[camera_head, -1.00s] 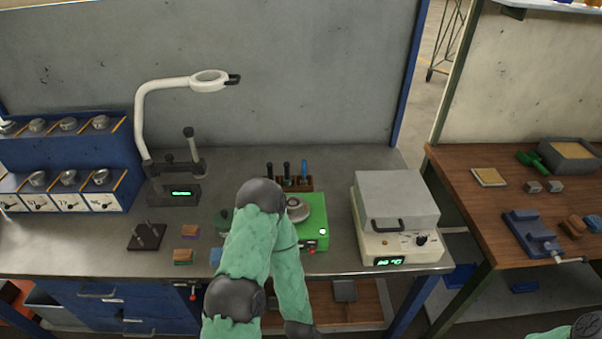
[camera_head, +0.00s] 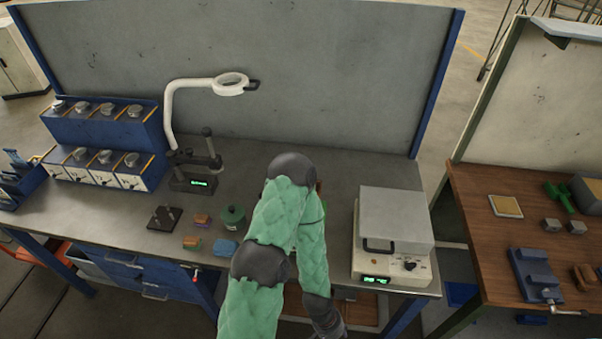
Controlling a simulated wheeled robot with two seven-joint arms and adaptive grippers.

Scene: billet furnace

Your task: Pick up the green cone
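A dark green, rounded piece with a small top (camera_head: 233,217) stands on the grey workbench, just left of my arm in the head view. It is the thing here that best fits the green cone, though its exact shape is hard to tell. My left arm rises from the bottom, bends at a dark elbow over the bench, and comes back down to a dark wrist at the bottom edge. Its fingertips do not show, and the wrist is to the right of the green piece, apart from it. My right gripper is out of view.
A wooden table (camera_head: 480,220) stands right. My arm hides the bench middle.

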